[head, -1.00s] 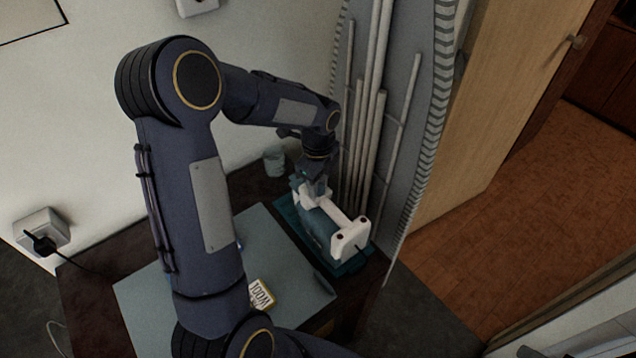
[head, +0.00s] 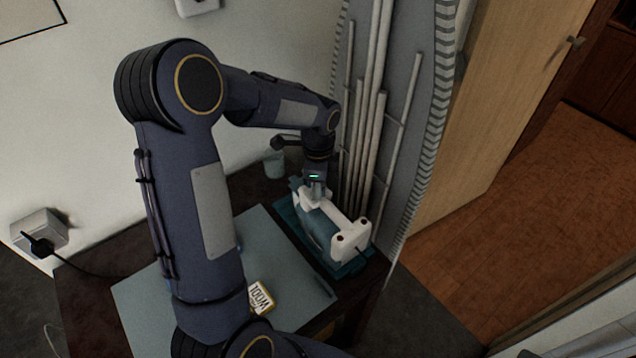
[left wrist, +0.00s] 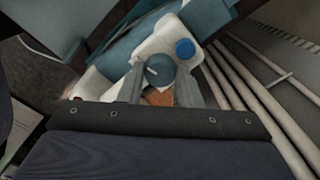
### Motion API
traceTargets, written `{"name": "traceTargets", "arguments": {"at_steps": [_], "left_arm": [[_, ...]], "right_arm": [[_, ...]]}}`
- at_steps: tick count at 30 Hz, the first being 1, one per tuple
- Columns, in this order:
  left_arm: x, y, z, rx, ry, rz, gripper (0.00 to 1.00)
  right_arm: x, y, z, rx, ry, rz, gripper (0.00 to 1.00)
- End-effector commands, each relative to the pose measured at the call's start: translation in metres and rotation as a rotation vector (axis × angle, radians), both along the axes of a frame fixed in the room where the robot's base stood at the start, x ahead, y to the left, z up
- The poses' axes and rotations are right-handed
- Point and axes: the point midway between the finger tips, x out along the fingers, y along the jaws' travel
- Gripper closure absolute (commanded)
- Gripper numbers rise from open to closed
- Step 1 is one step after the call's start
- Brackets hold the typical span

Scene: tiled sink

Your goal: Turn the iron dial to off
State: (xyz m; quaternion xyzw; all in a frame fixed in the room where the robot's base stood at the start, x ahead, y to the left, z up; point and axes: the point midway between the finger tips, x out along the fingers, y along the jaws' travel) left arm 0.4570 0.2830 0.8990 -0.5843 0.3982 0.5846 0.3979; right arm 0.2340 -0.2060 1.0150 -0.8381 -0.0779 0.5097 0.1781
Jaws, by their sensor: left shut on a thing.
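The iron (head: 351,240) is white and teal and lies on a teal base (head: 287,212) near the table's far right corner. My left gripper (head: 314,194) points down at the iron's far end. In the left wrist view the iron's white body (left wrist: 150,47) carries a round teal dial (left wrist: 158,71) with a pale mark, and a blue button (left wrist: 185,48) beyond it. My left gripper's fingers (left wrist: 160,80) are on either side of the dial, shut on it. In the head view the dial is hidden by the gripper. My right gripper is not in view.
A blue-grey ironing board (head: 410,60) with white rails stands upright right behind the iron. A cup (head: 274,163) stands behind the gripper. A small yellow and white box (head: 260,296) lies on the pale mat (head: 150,305). A plug (head: 40,243) is in the wall socket at left.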

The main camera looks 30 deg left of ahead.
Motion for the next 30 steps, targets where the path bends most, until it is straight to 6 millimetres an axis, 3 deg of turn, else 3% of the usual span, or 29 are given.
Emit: {"name": "traceTargets", "arguments": {"at_steps": [6, 7, 12, 22, 30], "left_arm": [[0.001, 0.000, 0.001, 0.000, -0.003, -0.001, 0.92], [0.001, 0.000, 0.001, 0.000, -0.003, -0.001, 0.68], [0.001, 0.000, 0.001, 0.000, -0.002, -0.001, 0.47], [0.001, 0.000, 0.005, 0.001, -0.002, -0.002, 0.47], [0.001, 0.000, 0.047, 0.000, -0.006, -0.002, 0.47]], "right_arm": [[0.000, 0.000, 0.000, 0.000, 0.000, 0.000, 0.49], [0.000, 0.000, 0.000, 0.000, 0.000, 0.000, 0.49], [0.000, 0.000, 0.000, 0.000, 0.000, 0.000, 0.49], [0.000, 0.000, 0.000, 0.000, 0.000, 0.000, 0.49], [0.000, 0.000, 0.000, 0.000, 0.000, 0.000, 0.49]]}}
